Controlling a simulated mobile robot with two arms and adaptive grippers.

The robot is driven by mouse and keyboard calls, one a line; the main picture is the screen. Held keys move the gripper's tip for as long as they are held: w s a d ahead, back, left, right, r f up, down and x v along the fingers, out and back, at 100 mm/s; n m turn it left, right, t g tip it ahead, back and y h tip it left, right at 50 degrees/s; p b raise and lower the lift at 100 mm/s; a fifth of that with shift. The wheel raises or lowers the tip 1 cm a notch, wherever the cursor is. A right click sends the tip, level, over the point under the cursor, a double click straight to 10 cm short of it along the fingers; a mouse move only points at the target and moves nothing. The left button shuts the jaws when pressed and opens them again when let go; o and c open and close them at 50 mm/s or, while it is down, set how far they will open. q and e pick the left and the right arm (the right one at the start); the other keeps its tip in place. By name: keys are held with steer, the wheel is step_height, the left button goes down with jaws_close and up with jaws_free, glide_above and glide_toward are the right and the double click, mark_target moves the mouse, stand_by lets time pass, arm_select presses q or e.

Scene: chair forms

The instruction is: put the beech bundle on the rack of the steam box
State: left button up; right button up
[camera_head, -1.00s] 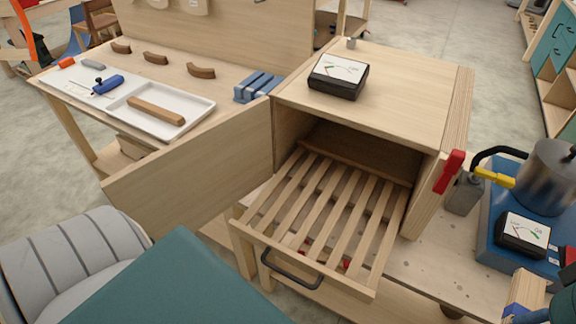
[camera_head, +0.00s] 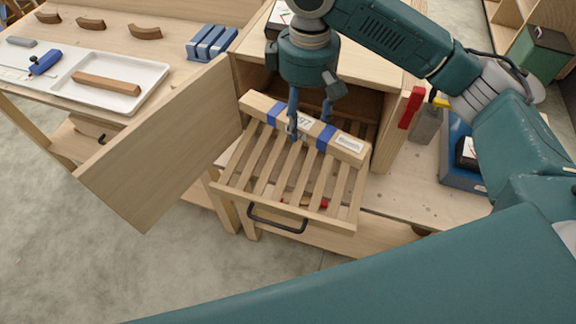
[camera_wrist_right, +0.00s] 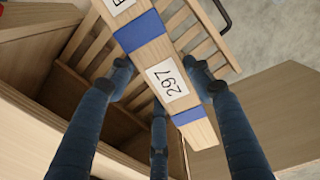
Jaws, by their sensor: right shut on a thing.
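The beech bundle (camera_head: 326,138) is a long pale wooden bundle with blue bands and labels reading "297" and "Beech". It lies crosswise over the back part of the slatted rack (camera_head: 333,216), at the mouth of the steam box (camera_head: 365,66). My right gripper (camera_head: 311,120) comes down from above and is shut on the bundle near its middle. In the right wrist view the bundle (camera_wrist_right: 165,75) lies between the fingers, with the slats beneath. I cannot tell whether it touches the slats or hangs just above them. My left gripper is not in view.
The box's open door (camera_head: 165,150) stands out to the left. A red-handled clamp (camera_head: 411,107) is right of the box. A white tray (camera_head: 148,77) with a wooden strip and several blue blocks (camera_head: 212,43) lie on the left bench. The rack's front slats are clear.

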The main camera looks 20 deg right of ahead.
steer(key=shift+w+a+r+n+p, duration=0.2)
steer(key=shift+w+r+n, duration=0.1)
steer(key=shift+w+n, duration=0.2)
steer(key=shift+w+a+r+n+p, duration=0.15)
steer(key=shift+w+r+n, duration=0.1)
steer(key=shift+w+n, duration=0.2)
steer(key=shift+w+f+n, duration=0.1)
steer(key=shift+n, duration=0.25)
step_height(320, 180, down, 5)
steer(key=p, duration=0.2)
glide_above(296, 169)
step_height(296, 169, down, 10)
steer(key=shift+f, duration=0.1)
step_height(296, 169, down, 4)
steer(key=shift+p, duration=0.35)
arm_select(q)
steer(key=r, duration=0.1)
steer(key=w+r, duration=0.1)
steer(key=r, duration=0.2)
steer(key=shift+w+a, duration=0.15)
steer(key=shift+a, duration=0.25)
arm_select(e)
steer(key=shift+f, duration=0.3)
steer(key=shift+f, duration=0.1)
steer(key=o, duration=1.4)
steer(key=shift+o, duration=0.2)
